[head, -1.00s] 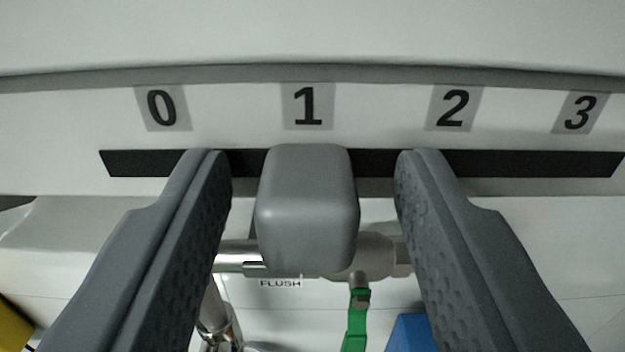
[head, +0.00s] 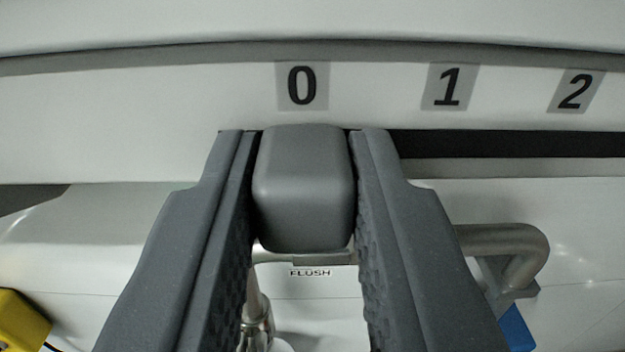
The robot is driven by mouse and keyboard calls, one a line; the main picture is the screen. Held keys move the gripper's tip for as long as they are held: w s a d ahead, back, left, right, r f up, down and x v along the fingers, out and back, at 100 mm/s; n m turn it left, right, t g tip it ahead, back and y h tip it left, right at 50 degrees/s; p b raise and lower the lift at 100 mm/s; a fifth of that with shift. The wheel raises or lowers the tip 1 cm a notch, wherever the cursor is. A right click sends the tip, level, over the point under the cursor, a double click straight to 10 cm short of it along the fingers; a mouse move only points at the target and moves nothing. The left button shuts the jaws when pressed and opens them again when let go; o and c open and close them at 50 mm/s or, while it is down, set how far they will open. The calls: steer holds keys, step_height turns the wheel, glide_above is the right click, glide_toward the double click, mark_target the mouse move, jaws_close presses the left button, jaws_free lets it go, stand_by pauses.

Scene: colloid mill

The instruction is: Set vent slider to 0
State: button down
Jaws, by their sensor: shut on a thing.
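The vent slider's grey knob (head: 304,190) sits under the label 0 (head: 302,86) in the head view. It is at the left end of the black slot (head: 510,144), as far as I can see; the slot's end is hidden behind my gripper. My gripper (head: 304,150) is shut on the knob, one finger on each side of it. Label 1 (head: 449,87) and label 2 (head: 576,91) stand to the right above the slot.
Below the panel are a FLUSH label (head: 310,272), a bent metal pipe (head: 505,240) at the right, a blue part (head: 517,328) at lower right and a yellow part (head: 22,320) at lower left. The white panel face left of the knob is bare.

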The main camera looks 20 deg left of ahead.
steer(key=shift+a+f, duration=0.1)
steer(key=shift+a, duration=0.05)
steer(key=c, duration=1.2)
jaws_free()
steer(key=shift+a, duration=0.1)
steer(key=shift+c, duration=0.2)
steer(key=b+v, duration=0.2)
steer(key=v, duration=1.2)
steer(key=shift+w, duration=0.1)
